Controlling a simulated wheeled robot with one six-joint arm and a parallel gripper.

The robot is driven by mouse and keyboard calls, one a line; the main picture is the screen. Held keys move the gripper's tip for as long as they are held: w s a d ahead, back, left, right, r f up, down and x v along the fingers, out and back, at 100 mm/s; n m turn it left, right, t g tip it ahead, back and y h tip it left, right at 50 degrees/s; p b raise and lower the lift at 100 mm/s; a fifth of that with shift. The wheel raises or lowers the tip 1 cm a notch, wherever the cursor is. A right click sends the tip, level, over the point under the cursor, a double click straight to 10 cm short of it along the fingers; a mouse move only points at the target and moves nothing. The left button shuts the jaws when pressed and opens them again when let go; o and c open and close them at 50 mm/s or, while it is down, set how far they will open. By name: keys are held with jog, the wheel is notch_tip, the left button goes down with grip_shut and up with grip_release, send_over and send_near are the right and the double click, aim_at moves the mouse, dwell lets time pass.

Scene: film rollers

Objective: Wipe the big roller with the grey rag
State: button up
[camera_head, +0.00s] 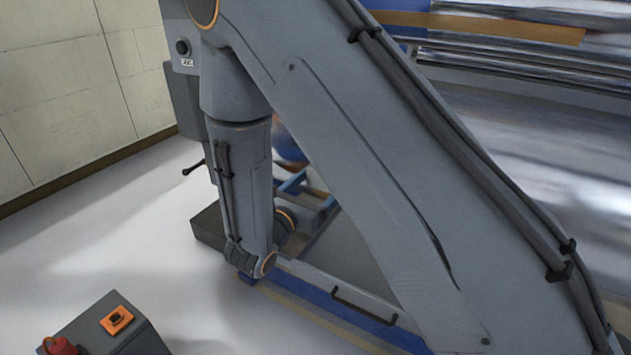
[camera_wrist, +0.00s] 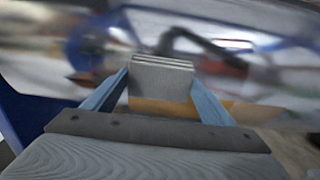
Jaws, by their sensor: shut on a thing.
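My gripper (camera_wrist: 160,84) shows in the wrist view, its two blue fingers shut on a folded grey rag (camera_wrist: 161,70). The rag is a flat, layered block between the fingertips. The big roller (camera_wrist: 270,60) is a shiny mirror-like surface behind the rag, with blurred reflections on it. I cannot tell whether the rag touches it. In the head view the big roller (camera_head: 535,165) is the wide silvery surface at the right. My arm crosses in front of it, and the gripper and rag are hidden there.
Thinner shiny rollers (camera_head: 520,62) and a tan strip (camera_head: 490,27) lie above the big roller. A grey box (camera_head: 105,330) with an orange-framed switch and a red knob stands at the lower left. The pale floor (camera_head: 110,220) at the left is clear, up to a panelled wall (camera_head: 65,90).

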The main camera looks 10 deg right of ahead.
jog(key=shift+w+a+b, duration=0.15)
jog(key=shift+w+a, duration=1)
jog(key=shift+a, duration=0.4)
jog(key=shift+w+a+b, duration=0.2)
jog(key=shift+w+a, duration=0.95)
jog(key=shift+a, duration=0.35)
jog(key=shift+w+a+b, duration=0.15)
jog(key=shift+w+a, duration=1)
jog(key=shift+a, duration=0.4)
jog(key=shift+p+v, duration=0.8)
jog(key=shift+v, duration=2.2)
jog(key=shift+s, duration=0.15)
jog(key=shift+p+v, duration=0.45)
jog(key=shift+v, duration=0.95)
